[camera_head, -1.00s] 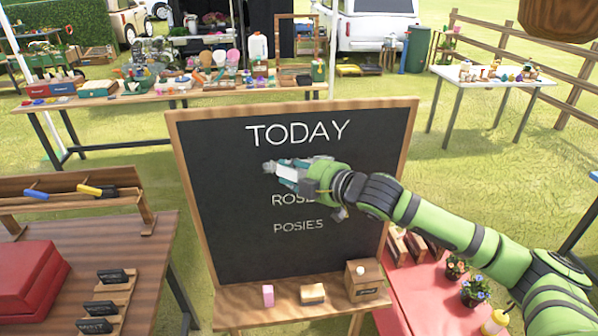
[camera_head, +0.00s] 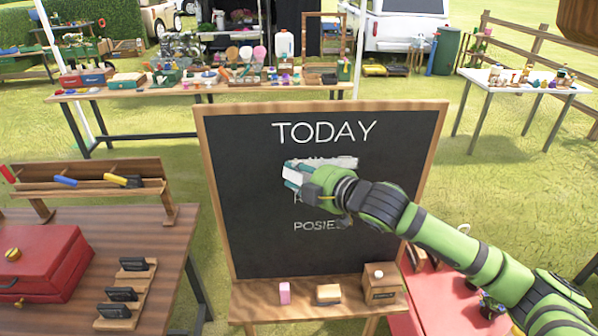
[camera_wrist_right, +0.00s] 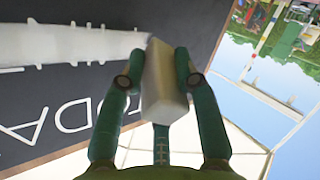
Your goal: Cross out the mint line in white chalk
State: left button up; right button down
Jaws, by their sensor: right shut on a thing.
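The chalkboard (camera_head: 320,255) stands upright in front of me with TODAY at the top and POSIES lower down. A thick white chalk stroke (camera_head: 335,162) runs across the line below TODAY; it also shows in the right wrist view (camera_wrist_right: 60,45), with bits of letters poking out along its edges. My right gripper (camera_head: 288,176) is at the left end of this stroke, partly hiding the ROSES line under it. In the right wrist view its fingers (camera_wrist_right: 158,68) are shut on a white chalk block (camera_wrist_right: 165,85), whose tip is at the stroke's end. My left gripper is not in view.
On the board's ledge (camera_head: 255,305) are a pink block (camera_head: 284,293), an eraser (camera_head: 328,293) and a wooden box (camera_head: 380,285). A wooden table (camera_head: 150,240) with a red box (camera_head: 45,265) stands left. A red table (camera_head: 425,285) is behind my right arm.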

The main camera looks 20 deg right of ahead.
jog(key=shift+s+a+r, duration=0.1)
jog(key=shift+s+a, duration=0.1)
jog(key=shift+s, duration=0.55)
jog(key=shift+s+a+f, duration=0.1)
jog(key=shift+s+a, duration=0.1)
jog(key=shift+s, duration=0.6)
jog(key=shift+s+a+r, duration=0.1)
jog(key=shift+s+a, duration=0.1)
jog(key=shift+s, duration=0.55)
jog(key=s, duration=0.1)
jog(key=s+a, duration=0.1)
jog(key=s, duration=0.1)
